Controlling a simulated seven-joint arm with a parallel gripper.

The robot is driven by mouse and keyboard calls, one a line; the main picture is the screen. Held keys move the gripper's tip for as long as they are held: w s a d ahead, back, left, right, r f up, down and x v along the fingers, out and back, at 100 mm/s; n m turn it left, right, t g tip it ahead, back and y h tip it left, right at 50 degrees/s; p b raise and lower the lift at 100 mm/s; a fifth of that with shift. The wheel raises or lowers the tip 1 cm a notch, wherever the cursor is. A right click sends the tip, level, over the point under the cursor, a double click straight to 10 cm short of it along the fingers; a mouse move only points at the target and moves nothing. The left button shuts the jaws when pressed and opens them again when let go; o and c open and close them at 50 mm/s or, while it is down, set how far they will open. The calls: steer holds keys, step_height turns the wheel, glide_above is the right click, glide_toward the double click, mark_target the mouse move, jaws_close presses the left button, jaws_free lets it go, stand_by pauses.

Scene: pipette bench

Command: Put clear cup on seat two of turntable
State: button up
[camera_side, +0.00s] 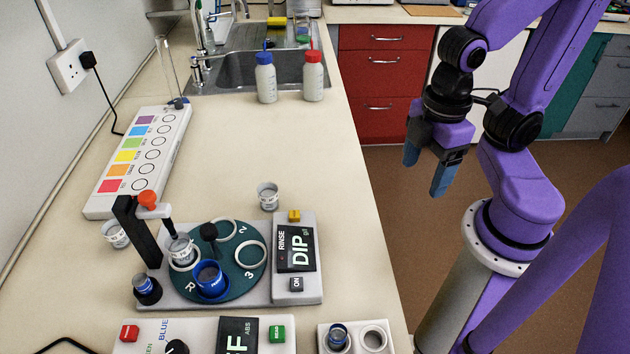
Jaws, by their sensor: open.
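The teal turntable (229,291) sits on a pale base, with numerals 2 and 3 and a letter R on it. The ring seat beside the 2 (222,220) is empty, and so is the ring by the 3 (262,253). A clear cup with grey contents (268,198) stands upright on the bench behind the turntable. Another similar cup (116,236) stands at the left, and a third (180,252) is on the turntable under the dipping arm. A blue cup (211,284) sits at the front of the turntable. My gripper (425,168) is open and empty, right of the bench, away from every cup.
A black post with an orange-topped arm (140,225) rises at the turntable's left. The DIP panel (297,249) is at its right. A colour chart strip (140,160), a sink (260,72) and two bottles (290,80) lie behind. The bench middle is clear.

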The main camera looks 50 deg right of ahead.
step_height(320, 180, up, 4)
steer(key=n+h, duration=0.2)
steer(key=n, duration=1)
glide_above(267, 189)
steer(key=s+a, duration=0.2)
steer(key=s, duration=0.1)
steer(key=shift+t, duration=0.3)
steer(key=f, duration=0.5)
steer(key=w+f, duration=0.1)
steer(key=f, duration=0.4)
steer(key=d+f, duration=0.1)
steer(key=f, duration=0.5)
steer(key=shift+w+f, duration=0.1)
steer(key=shift+w, duration=0.2)
steer(key=c, duration=1.2)
